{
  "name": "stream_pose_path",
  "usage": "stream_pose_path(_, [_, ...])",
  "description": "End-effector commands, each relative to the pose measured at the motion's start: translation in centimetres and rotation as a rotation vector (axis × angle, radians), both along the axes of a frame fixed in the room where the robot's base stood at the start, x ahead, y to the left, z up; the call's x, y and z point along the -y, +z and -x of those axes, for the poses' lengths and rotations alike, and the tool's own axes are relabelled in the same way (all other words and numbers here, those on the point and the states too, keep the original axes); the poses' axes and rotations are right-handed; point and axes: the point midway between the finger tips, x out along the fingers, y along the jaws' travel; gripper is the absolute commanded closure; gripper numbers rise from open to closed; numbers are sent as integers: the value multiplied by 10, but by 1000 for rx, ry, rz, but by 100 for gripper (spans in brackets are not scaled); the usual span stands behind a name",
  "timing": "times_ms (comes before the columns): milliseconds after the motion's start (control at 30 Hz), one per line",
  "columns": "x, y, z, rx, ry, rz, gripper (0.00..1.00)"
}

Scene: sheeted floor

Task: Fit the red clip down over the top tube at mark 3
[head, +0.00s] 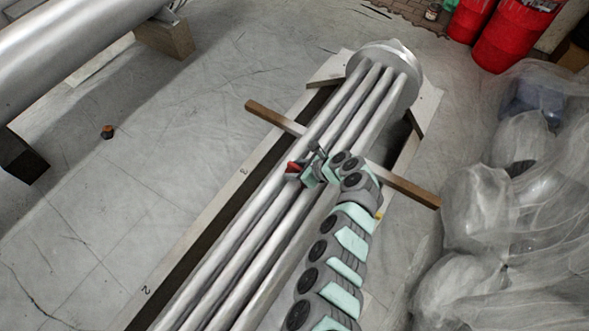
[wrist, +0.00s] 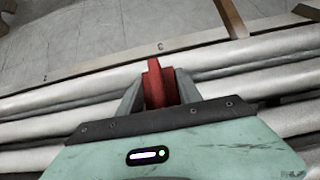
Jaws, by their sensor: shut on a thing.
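My gripper (head: 301,168) is shut on the red clip (head: 292,167), over the upper part of the tube bundle. In the wrist view the red clip (wrist: 155,85) stands between the two grey fingers of my gripper (wrist: 159,90). The top tube (wrist: 90,83) runs across behind the clip; I cannot tell whether the clip touches it. The tubes (head: 262,222) also show in the head view. Mark 3 (head: 243,171) is on the pale side rail, left of the clip. In the wrist view mark 3 (wrist: 160,47) is just beyond the clip's tip. The clip's underside is hidden.
Mark 2 (head: 146,291) is lower on the rail. A wooden crossbar (head: 272,117) passes under the tubes, near my gripper. A round end plate (head: 400,92) closes the far end. Sheeted bundles (head: 500,215) and red drums (head: 512,36) stand at right.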

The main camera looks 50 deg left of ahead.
Motion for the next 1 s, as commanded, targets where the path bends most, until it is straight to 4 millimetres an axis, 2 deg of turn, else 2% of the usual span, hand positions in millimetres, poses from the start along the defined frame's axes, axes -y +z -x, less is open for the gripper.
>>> stream_pose_path(800, [0,-1,0,0,-1,0,100])
stream_pose_path(833, [0,-1,0,0,-1,0,57])
stream_pose_path(1000, [0,-1,0,1,-1,0,43])
